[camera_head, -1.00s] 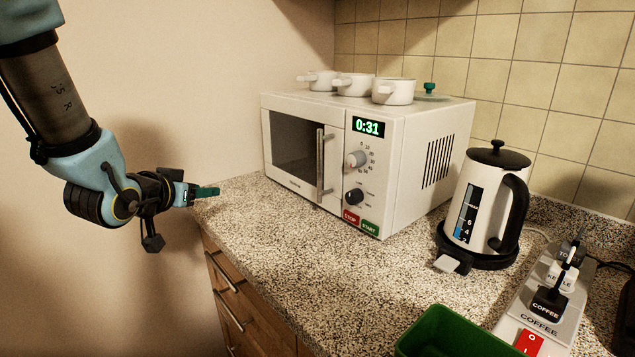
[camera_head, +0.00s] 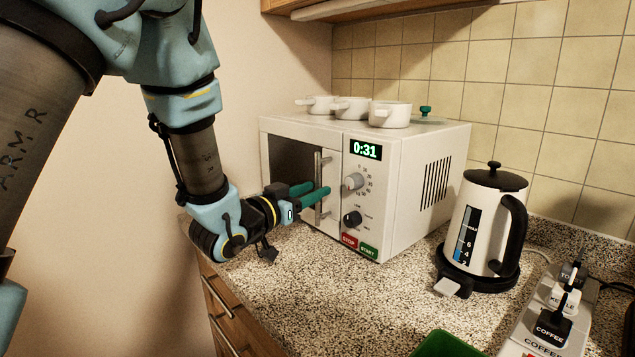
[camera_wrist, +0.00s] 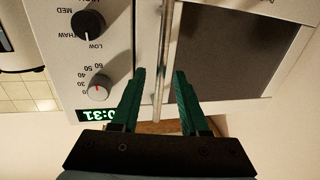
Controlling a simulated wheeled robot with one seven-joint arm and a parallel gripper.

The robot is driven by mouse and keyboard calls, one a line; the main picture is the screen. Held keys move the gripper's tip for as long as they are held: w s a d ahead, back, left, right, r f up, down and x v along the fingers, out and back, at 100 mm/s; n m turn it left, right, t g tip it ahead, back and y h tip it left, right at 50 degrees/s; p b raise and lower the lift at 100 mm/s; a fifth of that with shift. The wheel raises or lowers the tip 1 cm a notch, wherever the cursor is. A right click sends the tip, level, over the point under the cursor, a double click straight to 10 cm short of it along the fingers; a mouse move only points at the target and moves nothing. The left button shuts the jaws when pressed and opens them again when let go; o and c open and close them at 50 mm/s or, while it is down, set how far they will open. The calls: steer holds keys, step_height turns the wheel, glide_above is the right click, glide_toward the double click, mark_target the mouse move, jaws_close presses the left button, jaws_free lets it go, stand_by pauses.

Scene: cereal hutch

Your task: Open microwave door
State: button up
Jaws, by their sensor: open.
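The white microwave (camera_head: 412,190) stands on the speckled counter with its door shut; its display reads 0:31. The vertical metal door handle (camera_head: 319,187) is on the right side of the dark-windowed door. My gripper (camera_head: 314,193) is open at the handle, its green fingers pointing at the microwave front. In the wrist view the handle (camera_wrist: 165,50) runs between the two spread fingers of my gripper (camera_wrist: 160,85), nearer the left one. I cannot tell whether either finger touches it. My arm and gripper hide the lower left of the door.
Several white pots (camera_head: 352,107) sit on top of the microwave. A white and black kettle (camera_head: 486,225) stands to its right, with a switch panel (camera_head: 552,325) and a green container (camera_head: 447,345) nearer the front. The counter (camera_head: 345,300) before the microwave is clear.

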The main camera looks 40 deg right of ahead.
steer(key=shift+w+d, duration=0.2)
steer(key=shift+d, duration=0.9)
jaws_close()
stand_by(0.7)
